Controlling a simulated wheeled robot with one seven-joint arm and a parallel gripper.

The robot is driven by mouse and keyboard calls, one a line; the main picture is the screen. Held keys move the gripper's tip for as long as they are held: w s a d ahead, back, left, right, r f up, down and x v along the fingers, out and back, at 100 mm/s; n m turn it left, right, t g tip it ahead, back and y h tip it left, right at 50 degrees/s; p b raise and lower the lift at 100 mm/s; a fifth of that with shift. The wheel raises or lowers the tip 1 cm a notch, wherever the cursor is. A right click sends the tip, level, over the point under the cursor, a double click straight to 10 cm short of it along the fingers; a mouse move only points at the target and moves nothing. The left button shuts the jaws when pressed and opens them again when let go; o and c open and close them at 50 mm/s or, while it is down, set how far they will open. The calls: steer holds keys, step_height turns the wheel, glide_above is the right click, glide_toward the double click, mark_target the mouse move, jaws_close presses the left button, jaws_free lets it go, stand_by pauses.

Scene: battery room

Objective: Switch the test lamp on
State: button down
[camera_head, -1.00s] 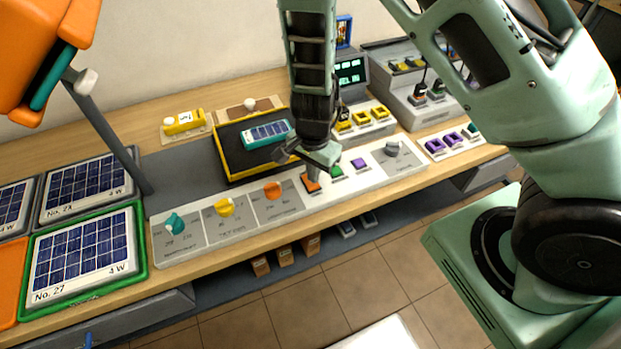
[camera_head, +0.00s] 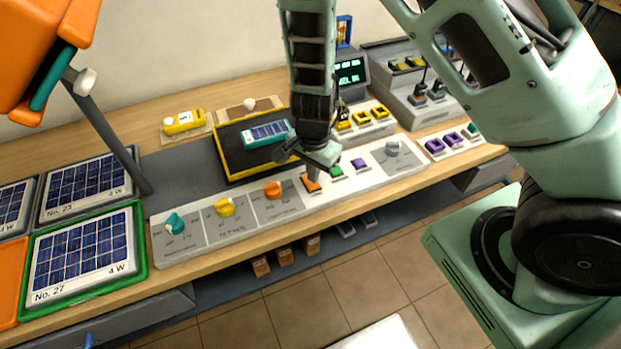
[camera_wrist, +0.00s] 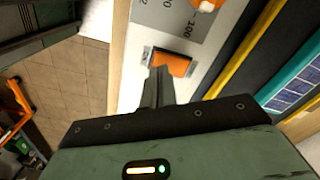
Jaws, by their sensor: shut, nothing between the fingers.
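The test lamp is the orange lamp head (camera_head: 50,50) on a grey arm at the upper left, with a white knob at its joint. A white control strip (camera_head: 220,240) runs along the bench front with teal, yellow and orange dials. My gripper (camera_head: 314,178) is shut and empty, pointing down at the orange rocker switch (camera_head: 311,185) on that strip. In the wrist view the fingertips (camera_wrist: 160,75) are at the near edge of the orange switch (camera_wrist: 172,63); I cannot tell whether they touch it. A green button (camera_head: 336,171) and a purple button (camera_head: 359,164) sit to its right.
A black tray with yellow rim (camera_head: 232,175) holding a teal solar cell module (camera_head: 265,133) lies behind the strip. Solar panels (camera_head: 85,255) fill the left. Yellow switches (camera_head: 362,118) and a grey unit (camera_head: 415,117) stand behind right. Purple switches (camera_head: 452,139) lie at the right end.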

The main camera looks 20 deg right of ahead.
steer(key=shift+f+b, duration=0.75)
steer(key=shift+f, duration=0.2)
stand_by(0.3)
steer(key=shift+r, duration=0.15)
step_height(320, 180, up, 7)
steer(key=p, duration=0.7)
stand_by(0.5)
